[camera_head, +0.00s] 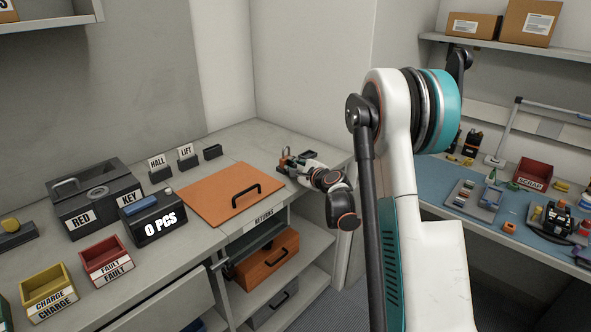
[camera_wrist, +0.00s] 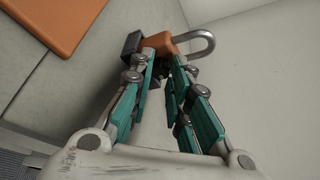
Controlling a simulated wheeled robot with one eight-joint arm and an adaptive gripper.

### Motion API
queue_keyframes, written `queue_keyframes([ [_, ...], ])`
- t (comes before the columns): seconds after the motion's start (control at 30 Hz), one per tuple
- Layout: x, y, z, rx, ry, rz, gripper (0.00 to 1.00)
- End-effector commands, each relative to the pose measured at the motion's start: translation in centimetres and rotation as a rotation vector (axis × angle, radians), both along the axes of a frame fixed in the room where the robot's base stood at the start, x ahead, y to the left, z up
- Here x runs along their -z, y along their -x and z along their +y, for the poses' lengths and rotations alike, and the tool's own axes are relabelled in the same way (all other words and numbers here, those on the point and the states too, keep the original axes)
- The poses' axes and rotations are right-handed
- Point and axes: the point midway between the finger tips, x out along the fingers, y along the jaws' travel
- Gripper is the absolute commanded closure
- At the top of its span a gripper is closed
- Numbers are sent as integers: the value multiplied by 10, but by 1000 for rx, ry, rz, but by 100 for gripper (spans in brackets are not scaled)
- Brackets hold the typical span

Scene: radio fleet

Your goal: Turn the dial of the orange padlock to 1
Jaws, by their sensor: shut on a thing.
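The orange padlock (camera_wrist: 160,42) with its grey metal shackle (camera_wrist: 207,44) is at the top middle of the wrist view, between my fingertips. My gripper (camera_wrist: 170,72) has teal-padded fingers closed at the padlock's near side, where a small dark part shows between them. The dial and its numbers cannot be read. In the head view, my gripper (camera_head: 290,160) is at the back right of the grey counter, and the padlock (camera_head: 283,153) shows there as a small orange spot, partly hidden.
An orange panel with a black handle (camera_head: 205,202) lies on the counter left of my gripper. Behind it are the HALL (camera_head: 158,173) and LIFT (camera_head: 187,161) holders and a dark box (camera_head: 212,152). A wall stands close behind the padlock. The counter edge is just in front.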

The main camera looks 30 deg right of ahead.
Motion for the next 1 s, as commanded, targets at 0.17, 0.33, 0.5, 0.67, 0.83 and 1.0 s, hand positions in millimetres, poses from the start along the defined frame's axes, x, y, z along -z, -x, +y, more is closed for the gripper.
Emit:
queue_keyframes([
  [0.17,1,0,1,-1,57,-21,100],
  [0.33,1,0,1,0,84,-31,100],
  [0.5,1,0,1,0,91,-34,100],
  [0.67,1,0,1,-1,90,-34,100],
  [0.83,1,0,1,-1,90,-33,67],
  [1.0,1,0,1,-1,90,-33,61],
])
